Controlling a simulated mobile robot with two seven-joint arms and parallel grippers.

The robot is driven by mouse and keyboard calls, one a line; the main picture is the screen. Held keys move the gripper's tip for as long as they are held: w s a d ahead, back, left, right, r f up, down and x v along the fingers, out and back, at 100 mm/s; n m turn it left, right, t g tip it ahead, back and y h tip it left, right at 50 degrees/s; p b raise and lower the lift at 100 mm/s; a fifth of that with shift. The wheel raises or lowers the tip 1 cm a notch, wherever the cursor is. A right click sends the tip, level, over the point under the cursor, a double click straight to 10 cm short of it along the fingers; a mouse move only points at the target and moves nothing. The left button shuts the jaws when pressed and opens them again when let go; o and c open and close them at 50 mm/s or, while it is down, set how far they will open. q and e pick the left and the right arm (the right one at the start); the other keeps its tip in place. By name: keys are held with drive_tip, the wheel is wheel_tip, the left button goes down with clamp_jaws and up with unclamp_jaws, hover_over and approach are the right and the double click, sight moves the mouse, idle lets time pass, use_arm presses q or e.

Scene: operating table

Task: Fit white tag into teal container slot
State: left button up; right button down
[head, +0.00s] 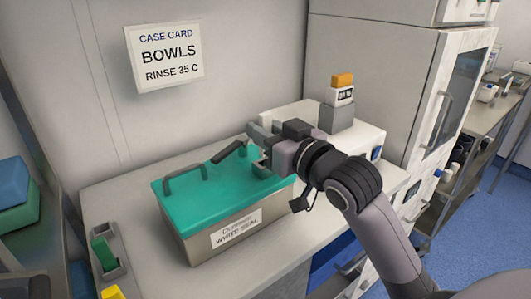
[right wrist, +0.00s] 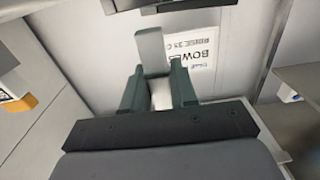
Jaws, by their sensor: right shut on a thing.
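The container (head: 200,225) stands on the counter, with a teal lid (head: 215,190), two lid handles and a front label reading "WHITE SEAL". My right gripper (head: 257,150) is over the lid's far right end, by the right handle (head: 230,153). In the right wrist view, its fingers (right wrist: 158,92) are shut on a pale flat piece, seemingly the white tag (right wrist: 150,48), which sticks out past the fingertips. In the head view the tag is hard to tell from the gripper. The slot is not clearly seen, and I cannot tell whether the tag touches the container. My left gripper is out of view.
A grey holder (head: 119,267) with a green piece (head: 104,254) lies at front left, near a yellow piece (head: 111,293). A white device (head: 367,137) and a grey block (head: 337,117) with an orange-topped item stand behind my right arm. A wall card reads "BOWLS" (head: 166,55).

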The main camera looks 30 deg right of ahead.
drive_tip(key=shift+f+b, duration=0.35)
drive_tip(key=shift+f, duration=1.6)
drive_tip(key=shift+f, duration=0.1)
drive_tip(key=c, duration=0.9)
unclamp_jaws()
